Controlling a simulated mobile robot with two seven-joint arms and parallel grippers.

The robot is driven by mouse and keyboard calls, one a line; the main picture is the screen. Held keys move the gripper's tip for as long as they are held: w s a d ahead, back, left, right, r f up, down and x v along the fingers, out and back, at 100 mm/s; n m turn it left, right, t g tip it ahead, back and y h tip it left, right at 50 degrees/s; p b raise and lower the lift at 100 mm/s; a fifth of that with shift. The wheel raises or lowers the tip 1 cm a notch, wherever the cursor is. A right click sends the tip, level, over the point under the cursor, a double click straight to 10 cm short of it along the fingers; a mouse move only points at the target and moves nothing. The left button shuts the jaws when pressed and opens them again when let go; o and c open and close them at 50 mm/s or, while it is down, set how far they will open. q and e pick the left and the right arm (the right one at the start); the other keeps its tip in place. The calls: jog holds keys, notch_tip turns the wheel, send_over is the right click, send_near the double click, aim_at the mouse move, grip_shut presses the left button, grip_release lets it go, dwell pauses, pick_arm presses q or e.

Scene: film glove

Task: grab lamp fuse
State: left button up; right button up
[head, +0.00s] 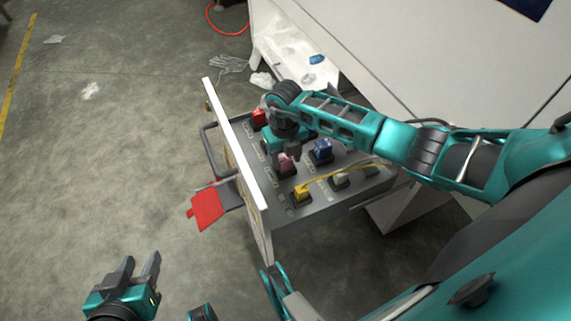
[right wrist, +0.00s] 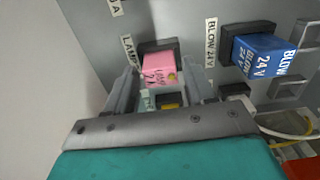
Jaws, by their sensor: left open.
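The pink lamp fuse (head: 285,163) sits in its black socket on the grey panel inside the open drawer. In the right wrist view, the pink fuse (right wrist: 158,72) shows between my two right fingers, with a "LAMP" label beside its socket. My right gripper (right wrist: 160,75) is open, with a small gap seen on each side of the fuse. In the head view, my right gripper (head: 287,150) is over the panel, partly covering it. My left gripper (head: 140,265) is open and empty over the floor, away from the drawer.
A blue fuse (head: 322,150) stands right of the pink one, with "24 V" lettering in the wrist view. A red fuse (head: 259,118) and a yellow one (head: 301,194) with a yellow cable are nearby. The drawer front (head: 237,160) has a handle and red tag (head: 207,210).

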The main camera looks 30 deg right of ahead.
jog(key=c, duration=0.8)
jog(key=shift+c, duration=0.2)
